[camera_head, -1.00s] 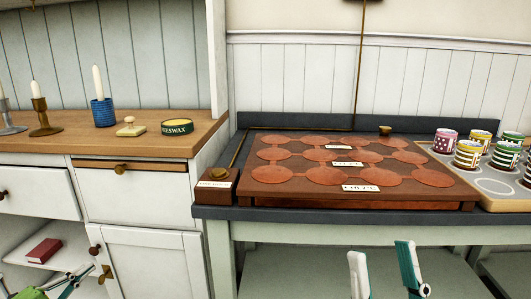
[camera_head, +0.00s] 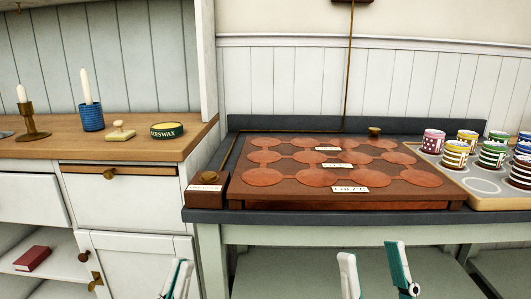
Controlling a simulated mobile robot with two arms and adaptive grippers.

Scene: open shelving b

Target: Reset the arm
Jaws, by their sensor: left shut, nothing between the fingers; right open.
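My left gripper (camera_head: 177,278) shows at the bottom edge, in front of the white cabinet door. Its white and teal fingers are close together, shut and empty; the rest of that arm is out of the frame. My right gripper (camera_head: 374,262) is at the bottom, right of the middle, in front of and below the table's edge. Its white and teal fingers point up and stand apart, open with nothing between them.
A dark table (camera_head: 205,216) holds a brown board with round pads (camera_head: 300,200) and a tray (camera_head: 480,201) of striped cups. The wooden counter (camera_head: 60,149) holds candles, a stamp and a beeswax tin (camera_head: 167,130). A red book (camera_head: 32,258) lies on the lower shelf.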

